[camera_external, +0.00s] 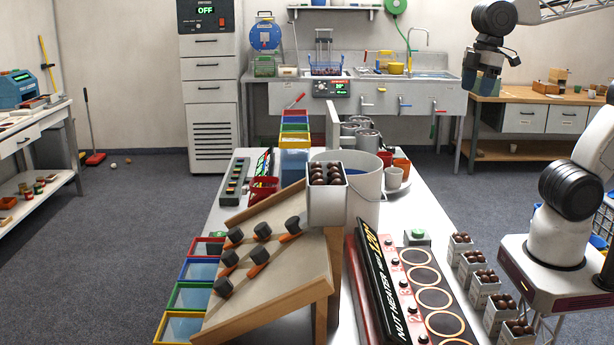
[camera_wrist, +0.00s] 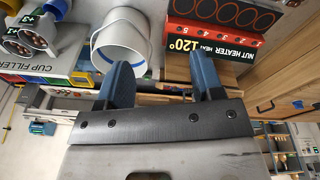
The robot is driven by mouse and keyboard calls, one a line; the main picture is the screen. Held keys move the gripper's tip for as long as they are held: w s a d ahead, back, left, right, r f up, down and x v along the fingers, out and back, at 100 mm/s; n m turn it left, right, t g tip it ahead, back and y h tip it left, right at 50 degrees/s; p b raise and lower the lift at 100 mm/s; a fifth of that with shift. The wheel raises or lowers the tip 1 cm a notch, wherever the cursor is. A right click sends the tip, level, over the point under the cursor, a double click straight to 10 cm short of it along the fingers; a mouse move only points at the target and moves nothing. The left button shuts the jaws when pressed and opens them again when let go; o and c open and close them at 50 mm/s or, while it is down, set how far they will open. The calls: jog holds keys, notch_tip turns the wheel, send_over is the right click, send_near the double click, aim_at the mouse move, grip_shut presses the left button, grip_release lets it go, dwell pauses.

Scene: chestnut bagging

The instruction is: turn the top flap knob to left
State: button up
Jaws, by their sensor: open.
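A sloped wooden board (camera_external: 290,278) stands on the near left of the long table in the external view. It carries several black knobs on orange flaps. The knob highest in the picture (camera_external: 294,224) is at the board's upper right, with its orange flap (camera_external: 287,238) beside it. My gripper (camera_external: 488,84) is high at the upper right, far from the board. In the wrist view its two blue fingers stand wide apart with nothing between them (camera_wrist: 163,80). The sloped board and its knobs cannot be made out in the wrist view.
A white box of chestnuts (camera_external: 327,205) stands at the board's top edge, before a white bucket (camera_external: 362,185). The nut heater (camera_external: 388,285) lies right of the board. Colored bins (camera_external: 187,297) line its left side. Small chestnut boxes (camera_external: 484,287) line the table's right edge.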

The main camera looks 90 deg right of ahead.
jog(key=w+a+r+n+g, duration=0.1)
jog(key=w+a+r+n, duration=0.15)
jog(key=w, duration=0.35)
jog(key=w+a+r+n, duration=0.1)
jog(key=w+n, duration=0.3)
jog(key=w, duration=0.2)
jog(key=w+a+r+n+g, duration=0.1)
jog(key=w+a+r+n, duration=0.15)
jog(key=w, duration=0.35)
jog(key=n+g, duration=0.4)
jog(key=n, duration=2.1)
send_over(291, 221)
jog(key=w, duration=0.3)
notch_tip(291, 221, down, 10)
notch_tip(291, 221, down, 12)
jog(key=shift+r, duration=0.15)
jog(key=shift+x, duration=3.9)
